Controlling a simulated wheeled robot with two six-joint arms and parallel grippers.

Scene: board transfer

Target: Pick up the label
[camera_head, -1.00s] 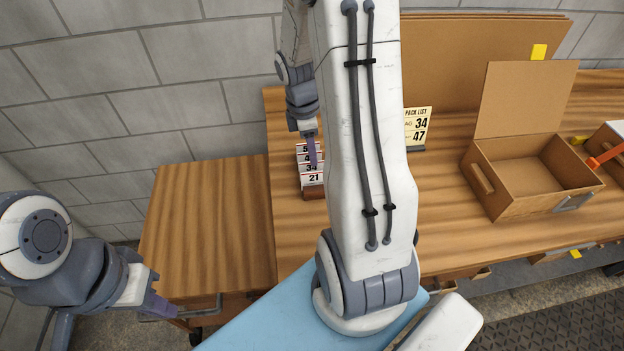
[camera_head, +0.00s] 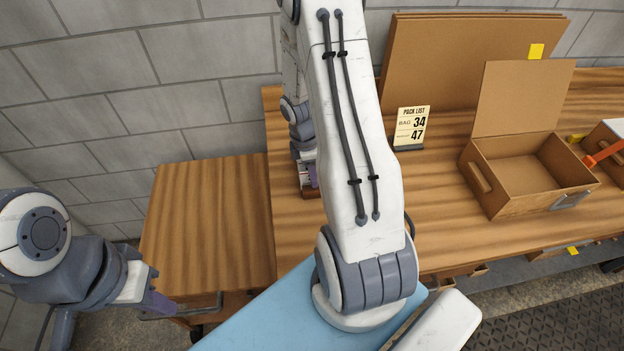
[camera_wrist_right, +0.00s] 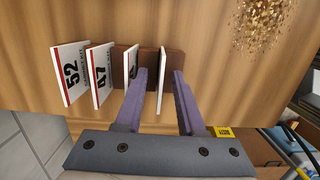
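Several white label cards stand in a brown rack (camera_wrist_right: 174,60) in the right wrist view. The card 52 (camera_wrist_right: 72,74) and the card 47 (camera_wrist_right: 100,75) are at the left, with a third card (camera_wrist_right: 131,65) beside them, its number mostly hidden. A fourth card (camera_wrist_right: 161,80), seen edge-on, stands between the purple fingers of my right gripper (camera_wrist_right: 159,74). The fingers are open, with gaps on both sides of it. In the head view my right arm hides most of the rack (camera_head: 309,193). My left gripper (camera_head: 157,302) hangs empty at the lower left.
A pack list sign (camera_head: 410,128) reading 34 and 47 stands on the wooden bench (camera_head: 440,215). An open cardboard box (camera_head: 527,178) is at the right, with cardboard sheets (camera_head: 460,60) behind. A lower wooden table (camera_head: 205,220) at the left is bare.

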